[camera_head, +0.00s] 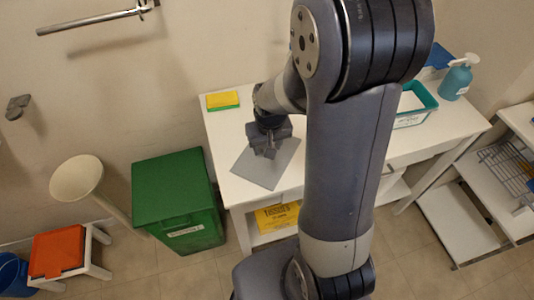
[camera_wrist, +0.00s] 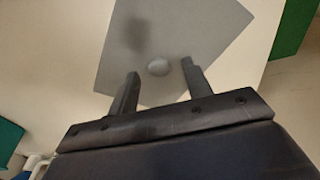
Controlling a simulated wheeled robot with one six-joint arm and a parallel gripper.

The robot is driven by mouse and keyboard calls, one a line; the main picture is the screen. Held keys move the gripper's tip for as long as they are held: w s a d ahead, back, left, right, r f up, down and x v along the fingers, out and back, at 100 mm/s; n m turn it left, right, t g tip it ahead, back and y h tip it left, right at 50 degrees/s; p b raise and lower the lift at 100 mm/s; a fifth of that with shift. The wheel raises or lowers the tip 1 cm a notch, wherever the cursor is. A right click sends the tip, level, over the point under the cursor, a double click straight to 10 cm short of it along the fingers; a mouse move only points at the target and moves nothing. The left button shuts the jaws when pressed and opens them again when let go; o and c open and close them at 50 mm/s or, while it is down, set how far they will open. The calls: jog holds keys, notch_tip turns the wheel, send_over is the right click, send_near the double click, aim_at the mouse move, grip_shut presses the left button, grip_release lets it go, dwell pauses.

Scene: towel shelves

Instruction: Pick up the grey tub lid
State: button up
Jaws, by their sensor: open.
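The grey tub lid (camera_head: 262,168) is a flat square sheet lying on the white table in the head view. In the wrist view the lid (camera_wrist: 185,25) fills the upper middle, with a small rounded pale knob (camera_wrist: 158,67) on it. My gripper (camera_head: 265,152) is over the lid in the head view and hides part of it. In the wrist view my gripper (camera_wrist: 158,72) is open, with one finger on each side of the knob. Whether the fingers touch the lid, I cannot tell.
The white table (camera_head: 222,125) also holds a yellow and green sponge (camera_head: 222,100), a teal tub (camera_head: 418,106) and a teal pump bottle (camera_head: 456,80). A green bin (camera_head: 175,188) stands left of the table. A yellow box (camera_head: 277,216) sits on the lower shelf.

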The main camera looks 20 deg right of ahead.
jog(key=shift+w+f, duration=0.1)
jog(key=shift+f, duration=0.5)
jog(key=shift+c, duration=0.2)
jog(key=c, duration=1)
